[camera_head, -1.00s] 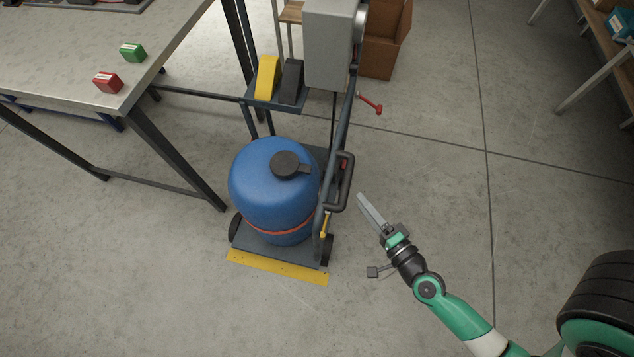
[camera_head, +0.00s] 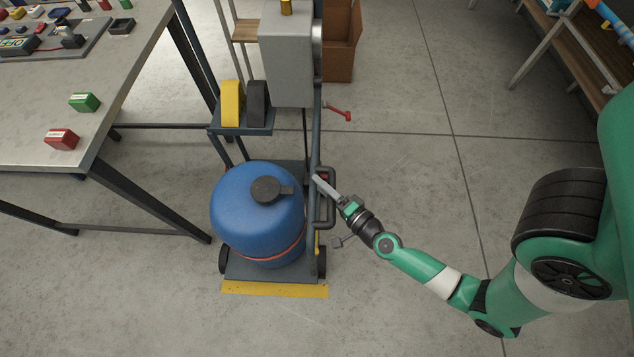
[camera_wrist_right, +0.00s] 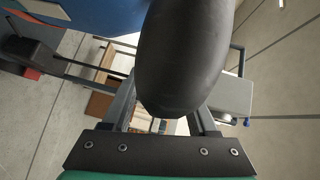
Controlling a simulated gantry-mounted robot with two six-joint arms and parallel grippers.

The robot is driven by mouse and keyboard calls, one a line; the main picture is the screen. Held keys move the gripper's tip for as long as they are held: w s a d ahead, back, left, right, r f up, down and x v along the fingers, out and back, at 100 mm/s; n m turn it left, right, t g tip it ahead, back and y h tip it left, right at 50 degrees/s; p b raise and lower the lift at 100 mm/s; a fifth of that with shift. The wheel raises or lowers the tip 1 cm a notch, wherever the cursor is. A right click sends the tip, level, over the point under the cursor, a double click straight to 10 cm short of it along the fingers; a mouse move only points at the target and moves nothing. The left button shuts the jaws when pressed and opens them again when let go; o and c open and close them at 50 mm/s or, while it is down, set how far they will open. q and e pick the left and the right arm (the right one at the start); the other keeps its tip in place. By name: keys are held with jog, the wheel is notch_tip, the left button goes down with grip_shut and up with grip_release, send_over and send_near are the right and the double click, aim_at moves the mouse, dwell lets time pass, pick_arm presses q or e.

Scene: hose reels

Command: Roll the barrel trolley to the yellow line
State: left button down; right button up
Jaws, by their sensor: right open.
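The barrel trolley (camera_head: 315,140) stands upright on the floor in the head view, with a blue barrel (camera_head: 255,215) on its low base. A yellow strip (camera_head: 275,290) runs along the base's front edge; I cannot tell whether it is on the floor or part of the trolley. My right gripper (camera_head: 323,187) is open at the dark loop handle (camera_head: 331,205) on the trolley's right side. In the right wrist view a large dark rounded bar (camera_wrist_right: 185,60), apparently the handle, fills the space between the spread fingers (camera_wrist_right: 163,115). My left gripper is out of view.
A workbench (camera_head: 120,60) with a green box (camera_head: 84,102) and a red box (camera_head: 62,139) stands at the left. A brown cabinet (camera_head: 341,50) is behind the trolley. Shelving (camera_head: 560,50) is at the upper right. The floor in front is clear.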

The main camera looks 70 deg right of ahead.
jog(key=shift+s, duration=0.3)
jog(key=shift+a+f, duration=0.1)
jog(key=shift+f, duration=0.05)
grip_shut()
